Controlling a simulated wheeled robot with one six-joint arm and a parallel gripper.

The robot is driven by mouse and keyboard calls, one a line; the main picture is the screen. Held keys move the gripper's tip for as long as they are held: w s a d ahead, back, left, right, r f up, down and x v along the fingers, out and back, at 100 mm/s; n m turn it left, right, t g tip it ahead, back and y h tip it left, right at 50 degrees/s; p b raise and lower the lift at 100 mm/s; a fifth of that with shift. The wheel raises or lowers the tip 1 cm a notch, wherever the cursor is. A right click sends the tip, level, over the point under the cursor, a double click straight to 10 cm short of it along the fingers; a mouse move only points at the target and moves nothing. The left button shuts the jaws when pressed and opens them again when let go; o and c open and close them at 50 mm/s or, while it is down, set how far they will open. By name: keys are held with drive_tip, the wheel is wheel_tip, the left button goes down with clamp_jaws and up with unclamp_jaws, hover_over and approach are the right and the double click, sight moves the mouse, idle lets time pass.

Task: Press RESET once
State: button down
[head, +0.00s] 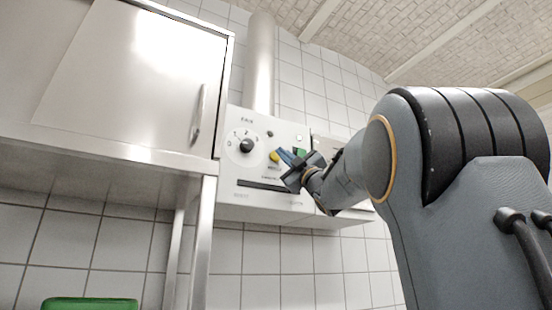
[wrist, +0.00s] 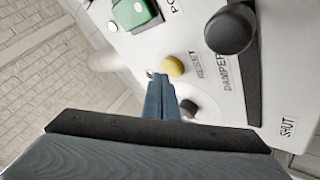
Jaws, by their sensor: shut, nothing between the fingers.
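The RESET button is a yellow round button (head: 275,157) on a white control panel (head: 255,205). In the wrist view the yellow button (wrist: 172,67) lies just beyond the fingertips and slightly right of them, with the label RESET beside it. My gripper (head: 283,153) is in front of the panel, close to the button. Its blue fingers are together and empty, and the fingertips (wrist: 155,76) show in the wrist view. I cannot tell whether they touch the panel. The button's face is not covered in the wrist view.
A green switch (wrist: 135,12) and a black damper knob (wrist: 231,28) on a dark slot are close to the button. A FAN dial (head: 247,146) is left of it. A steel cabinet (head: 130,80) stands at left, and a green object (head: 90,304) is below.

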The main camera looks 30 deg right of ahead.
drive_tip(key=shift+s, duration=0.25)
drive_tip(key=shift+s+b, duration=0.9)
drive_tip(key=shift+s, duration=1.55)
